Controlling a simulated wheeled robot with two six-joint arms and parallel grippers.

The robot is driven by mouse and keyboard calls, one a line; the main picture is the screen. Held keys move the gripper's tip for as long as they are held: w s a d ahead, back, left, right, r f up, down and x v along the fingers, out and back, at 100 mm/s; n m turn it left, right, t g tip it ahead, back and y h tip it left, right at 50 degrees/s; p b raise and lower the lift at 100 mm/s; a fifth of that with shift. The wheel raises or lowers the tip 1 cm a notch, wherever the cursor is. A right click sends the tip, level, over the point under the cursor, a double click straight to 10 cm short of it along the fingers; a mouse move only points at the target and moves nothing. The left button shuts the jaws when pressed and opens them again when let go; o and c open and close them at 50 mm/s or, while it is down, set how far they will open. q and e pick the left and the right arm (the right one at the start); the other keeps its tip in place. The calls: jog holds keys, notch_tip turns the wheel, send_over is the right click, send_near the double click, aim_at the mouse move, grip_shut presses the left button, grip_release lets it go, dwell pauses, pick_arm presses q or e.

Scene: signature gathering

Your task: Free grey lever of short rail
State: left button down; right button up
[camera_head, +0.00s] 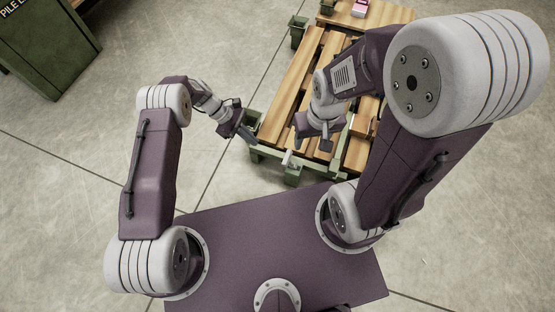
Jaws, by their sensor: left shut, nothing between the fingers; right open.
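A green short rail (266,152) runs across the near end of a slatted wooden stand. A small light grey piece, which looks like the lever (287,157), stands at this rail; its exact position is too small to tell. My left gripper (249,137) is shut and empty at the rail's left corner, to the left of the lever; whether it touches the rail I cannot tell. My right gripper (312,145) is open above the slats, to the right of the lever and apart from it. My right arm hides much of the stand's right side.
Long wooden slats (290,85) lie lengthwise on the stand. A green post (298,31) rises at its far left. A pink box (359,8) sits on a wooden surface at the back. A dark green container (45,50) stands at upper left. The floor between is clear.

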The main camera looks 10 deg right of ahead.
pick_arm(q)
jog(key=shift+r, duration=0.1)
jog(key=b, duration=0.7)
send_near(291, 163)
jog(key=f, duration=0.4)
jog(key=shift+s+d+f, duration=0.3)
jog(key=shift+d+f, duration=0.05)
